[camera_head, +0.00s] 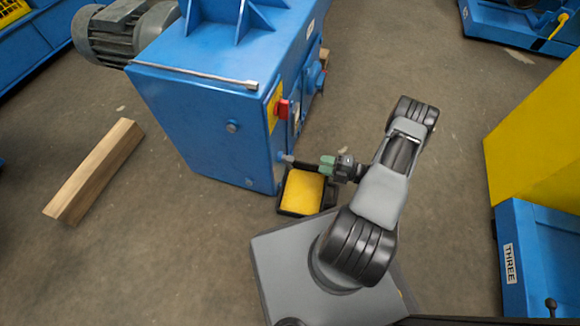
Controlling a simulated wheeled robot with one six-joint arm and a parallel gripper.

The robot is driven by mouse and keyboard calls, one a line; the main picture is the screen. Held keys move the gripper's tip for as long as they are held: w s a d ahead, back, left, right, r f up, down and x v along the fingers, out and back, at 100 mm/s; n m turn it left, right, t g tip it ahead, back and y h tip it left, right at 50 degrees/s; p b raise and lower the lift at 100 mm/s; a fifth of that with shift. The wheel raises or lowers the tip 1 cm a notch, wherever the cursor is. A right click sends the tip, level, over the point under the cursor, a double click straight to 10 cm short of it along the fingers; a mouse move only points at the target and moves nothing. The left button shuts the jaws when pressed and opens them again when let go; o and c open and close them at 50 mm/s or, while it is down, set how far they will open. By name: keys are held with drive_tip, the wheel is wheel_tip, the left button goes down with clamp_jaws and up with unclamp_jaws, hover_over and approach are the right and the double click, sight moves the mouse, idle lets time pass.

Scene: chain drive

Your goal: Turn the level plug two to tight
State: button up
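A blue gearbox housing (195,115) stands at the upper middle. A small plug-like fitting (281,156) shows there, at or just beyond the gripper's tip. I cannot read which fitting is number two.
A black tray (291,212) with yellow contents lies on the floor below my gripper. A red handle (283,109) juts from the housing's right side. A long metal bar (190,74) lies on top. A wooden beam (95,170) lies left; a blue-yellow unit marked THREE (540,250) stands right.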

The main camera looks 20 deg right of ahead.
sight(290, 159)
drive_tip(key=shift+y, duration=0.4)
drive_tip(key=b+x, duration=0.1)
drive_tip(key=x, duration=0.3)
drive_tip(key=b+x, duration=0.1)
drive_tip(key=x, duration=0.4)
drive_tip(key=s+f+b+x, duration=0.1)
drive_tip(key=b+x, duration=0.1)
drive_tip(key=x, duration=0.2)
drive_tip(key=shift+w+a, duration=0.2)
drive_tip(key=shift+a, duration=0.3)
drive_tip(key=shift+c, duration=0.2)
clamp_jaws()
